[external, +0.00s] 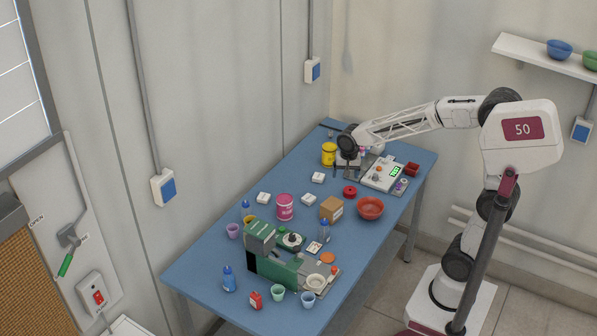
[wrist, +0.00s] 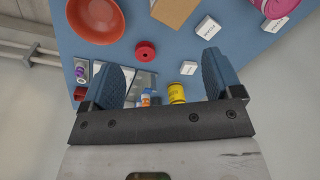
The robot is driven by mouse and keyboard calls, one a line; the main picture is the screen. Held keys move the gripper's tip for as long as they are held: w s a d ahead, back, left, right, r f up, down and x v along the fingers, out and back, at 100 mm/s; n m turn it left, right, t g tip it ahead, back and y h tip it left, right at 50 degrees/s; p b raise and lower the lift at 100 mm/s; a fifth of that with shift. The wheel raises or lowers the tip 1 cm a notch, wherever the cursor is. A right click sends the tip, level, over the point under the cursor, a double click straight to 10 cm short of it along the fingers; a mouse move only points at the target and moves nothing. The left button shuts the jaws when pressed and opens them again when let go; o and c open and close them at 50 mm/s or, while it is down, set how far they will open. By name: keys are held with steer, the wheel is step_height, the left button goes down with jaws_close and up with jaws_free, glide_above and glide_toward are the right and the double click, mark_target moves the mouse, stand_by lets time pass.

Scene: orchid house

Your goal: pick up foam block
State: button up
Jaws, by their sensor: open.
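No block can be read clearly as foam; the likely candidates are small white blocks with dark lettering too small to read. In the wrist view one white block (wrist: 188,67) lies between my open fingers, nearer the right one. A second block (wrist: 208,27) lies farther up, and a third (wrist: 272,24) is at the upper right beside a pink tub. In the external view white blocks lie mid-table (external: 318,178) and farther left (external: 264,197). My gripper (wrist: 162,62) is open and empty above the table's far end; in the external view its fingers (external: 347,173) are small and partly unclear.
A cardboard box (external: 331,209) and pink tub (external: 285,207) are mid-table. Bottles, cups and a green machine (external: 275,268) crowd the near end.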

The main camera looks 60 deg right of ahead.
steer(key=w+d+f+m, duration=0.2)
steer(key=w+f+m, duration=0.3)
steer(key=w, duration=0.4)
steer(key=m+g, duration=0.1)
steer(key=m, duration=0.2)
glide_above(309, 197)
steer(key=f, duration=1.1)
steer(key=shift+s+d+f, duration=0.1)
steer(key=shift+s+f, duration=0.05)
steer(key=shift+s, duration=0.05)
steer(key=shift+f, duration=1.3)
steer(key=shift+w+f, duration=0.2)
steer(key=shift+f, duration=2.4)
steer(key=c, duration=1)
